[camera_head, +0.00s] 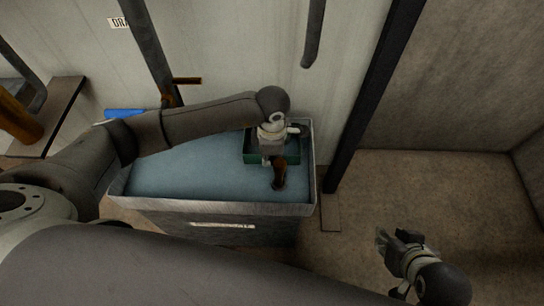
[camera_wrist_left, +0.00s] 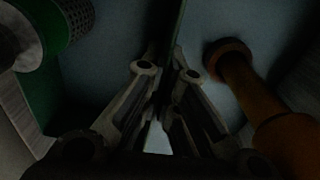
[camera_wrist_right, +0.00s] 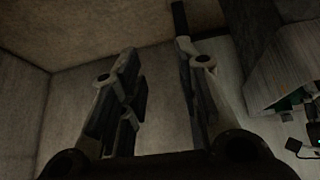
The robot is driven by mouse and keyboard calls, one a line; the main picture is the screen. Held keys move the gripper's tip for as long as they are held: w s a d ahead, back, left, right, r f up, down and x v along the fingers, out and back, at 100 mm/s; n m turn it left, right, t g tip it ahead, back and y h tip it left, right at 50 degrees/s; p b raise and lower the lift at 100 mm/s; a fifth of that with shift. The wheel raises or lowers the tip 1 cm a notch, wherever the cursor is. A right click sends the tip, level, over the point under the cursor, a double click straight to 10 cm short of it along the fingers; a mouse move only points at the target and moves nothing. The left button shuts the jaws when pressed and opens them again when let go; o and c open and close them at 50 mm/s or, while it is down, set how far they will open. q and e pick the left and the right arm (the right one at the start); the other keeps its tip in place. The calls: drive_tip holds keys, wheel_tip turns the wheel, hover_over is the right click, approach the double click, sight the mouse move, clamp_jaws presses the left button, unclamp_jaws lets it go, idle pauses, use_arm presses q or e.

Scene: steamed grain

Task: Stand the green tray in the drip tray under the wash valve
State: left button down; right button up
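The green tray (camera_head: 250,158) is inside the right end of a grey-rimmed, blue-floored basin (camera_head: 180,205), apparently the drip tray. My left gripper (camera_head: 268,158) is over the green tray and partly hides it. In the left wrist view its fingers (camera_wrist_left: 167,75) are closed together on the tray's thin green wall (camera_wrist_left: 178,28). A brown-orange cylindrical piece (camera_head: 279,176), perhaps the wash valve, stands just in front; it also shows in the left wrist view (camera_wrist_left: 262,105). My right gripper (camera_wrist_right: 160,75) is open and empty, off to the right of the basin. Whether the green tray touches the basin floor is unclear.
A wall runs behind the basin, with a dark post (camera_head: 375,90) at its right. A dark pipe (camera_head: 145,45) comes down behind the left arm. A shelf with an orange cylinder (camera_head: 18,120) is at far left. Bare floor (camera_head: 440,190) lies to the right.

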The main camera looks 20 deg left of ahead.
drive_tip(key=shift+w, duration=0.1)
use_arm(q)
drive_tip(key=c, duration=1.6)
unclamp_jaws()
drive_tip(key=shift+c, duration=0.2)
use_arm(e)
drive_tip(key=shift+w+a+r, duration=0.15)
drive_tip(key=shift+w+r, duration=0.05)
drive_tip(key=shift+w, duration=0.05)
